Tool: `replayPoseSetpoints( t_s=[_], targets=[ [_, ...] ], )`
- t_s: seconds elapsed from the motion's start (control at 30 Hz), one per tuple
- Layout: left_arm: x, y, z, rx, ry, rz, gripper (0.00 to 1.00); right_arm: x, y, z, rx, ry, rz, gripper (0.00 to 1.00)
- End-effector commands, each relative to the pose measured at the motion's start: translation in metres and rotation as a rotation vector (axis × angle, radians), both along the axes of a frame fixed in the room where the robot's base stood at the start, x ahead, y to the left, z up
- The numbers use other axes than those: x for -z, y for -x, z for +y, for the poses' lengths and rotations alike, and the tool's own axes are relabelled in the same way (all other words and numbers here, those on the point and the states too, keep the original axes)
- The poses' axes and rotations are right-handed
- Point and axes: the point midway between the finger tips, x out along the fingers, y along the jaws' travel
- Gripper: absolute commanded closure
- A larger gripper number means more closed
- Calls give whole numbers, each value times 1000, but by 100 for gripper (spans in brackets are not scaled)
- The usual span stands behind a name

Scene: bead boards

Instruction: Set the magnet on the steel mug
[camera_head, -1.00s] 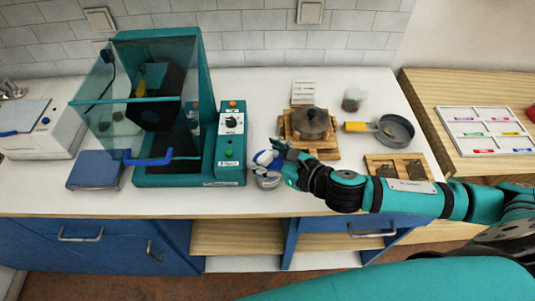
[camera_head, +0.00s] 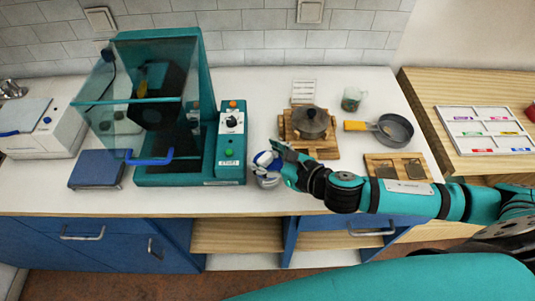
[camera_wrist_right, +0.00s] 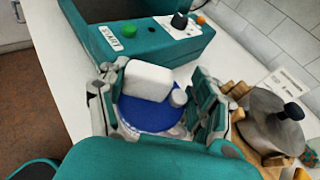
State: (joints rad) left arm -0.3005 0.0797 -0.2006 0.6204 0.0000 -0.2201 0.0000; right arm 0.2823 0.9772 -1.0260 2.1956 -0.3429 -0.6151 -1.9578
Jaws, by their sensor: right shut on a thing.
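My right gripper (camera_head: 268,161) is at the counter's front, right of the teal machine. In the right wrist view its fingers (camera_wrist_right: 162,105) are either side of a blue disc with a white block and a small grey knob on top, which I take to be the magnet (camera_wrist_right: 152,116). It shows blue and white in the head view (camera_head: 263,159). A silvery round thing, seemingly the steel mug (camera_head: 268,182), sits right under it, mostly hidden. I cannot tell whether the two touch. My left gripper is not in view.
The teal machine (camera_head: 231,172) stands close on the left, with a blue box (camera_head: 97,170) beyond it. A lidded pot (camera_head: 312,122) on a wooden board is behind right. A glass (camera_head: 352,100), a pan (camera_head: 396,130) and a wooden tray (camera_head: 380,160) are farther right.

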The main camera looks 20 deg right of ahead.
Motion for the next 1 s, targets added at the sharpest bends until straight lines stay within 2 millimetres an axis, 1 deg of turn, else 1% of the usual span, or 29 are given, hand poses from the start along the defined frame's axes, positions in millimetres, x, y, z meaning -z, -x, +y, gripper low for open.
replayPoseSetpoints(
  t_s=[0.27,0.3,0.5,0.7,0.83,0.93,1.0],
  targets=[
    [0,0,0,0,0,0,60,0,0,0,0,0,-1,76],
    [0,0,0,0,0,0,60,0,0,0,0,-1,0,34],
    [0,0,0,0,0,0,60,0,0,0,0,-1,0,8],
    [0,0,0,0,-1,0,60,0,0,0,0,-1,0,8],
    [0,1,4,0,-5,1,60,0,2,-1,0,0,2,8],
    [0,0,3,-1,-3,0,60,-3,10,-6,2,0,3,8],
    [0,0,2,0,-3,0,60,-7,19,-11,0,3,3,8]
  ],
)
